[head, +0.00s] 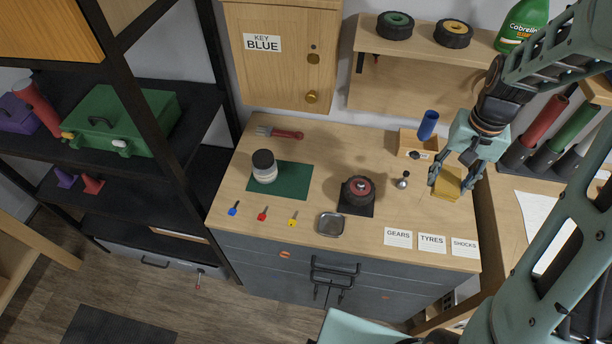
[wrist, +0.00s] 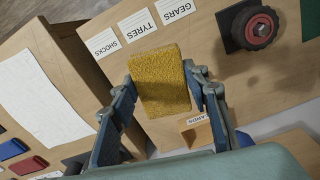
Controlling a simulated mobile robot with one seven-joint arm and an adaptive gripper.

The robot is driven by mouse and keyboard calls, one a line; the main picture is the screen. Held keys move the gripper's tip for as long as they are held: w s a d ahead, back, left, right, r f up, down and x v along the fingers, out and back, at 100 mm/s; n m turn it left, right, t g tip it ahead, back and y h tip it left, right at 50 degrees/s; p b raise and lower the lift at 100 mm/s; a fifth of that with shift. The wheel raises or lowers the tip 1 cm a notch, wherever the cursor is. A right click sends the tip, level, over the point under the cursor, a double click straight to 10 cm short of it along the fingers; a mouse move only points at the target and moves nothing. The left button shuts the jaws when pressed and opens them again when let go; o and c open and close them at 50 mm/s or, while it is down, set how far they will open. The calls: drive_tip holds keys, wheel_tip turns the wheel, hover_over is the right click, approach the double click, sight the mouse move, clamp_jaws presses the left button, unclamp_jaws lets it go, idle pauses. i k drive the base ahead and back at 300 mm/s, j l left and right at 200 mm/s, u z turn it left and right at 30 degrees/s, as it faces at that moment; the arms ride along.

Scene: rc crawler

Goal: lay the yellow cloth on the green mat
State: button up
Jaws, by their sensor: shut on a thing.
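The yellow cloth (head: 446,184) is a folded, fuzzy pad at the right end of the wooden counter. It also shows in the wrist view (wrist: 160,80), between my fingers. My gripper (head: 456,184) is shut on it, one finger at each side; I cannot tell whether the cloth touches the counter. The green mat (head: 292,182) lies flat on the counter, left of my gripper. A jar with a dark lid (head: 264,168) stands on the mat's left part and hides some of it. The mat's right part is bare.
A red-hubbed wheel (head: 358,192) on a dark pad and a small metal knob-like object (head: 403,180) stand between the mat and my gripper. A metal dish (head: 330,224), several keys (head: 262,214) and label cards (head: 432,243) lie along the front. A wooden holder (head: 412,146) stands behind.

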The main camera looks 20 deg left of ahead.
sight(296, 180)
drive_tip(key=j+u, duration=0.35)
drive_tip(key=j, duration=1.1)
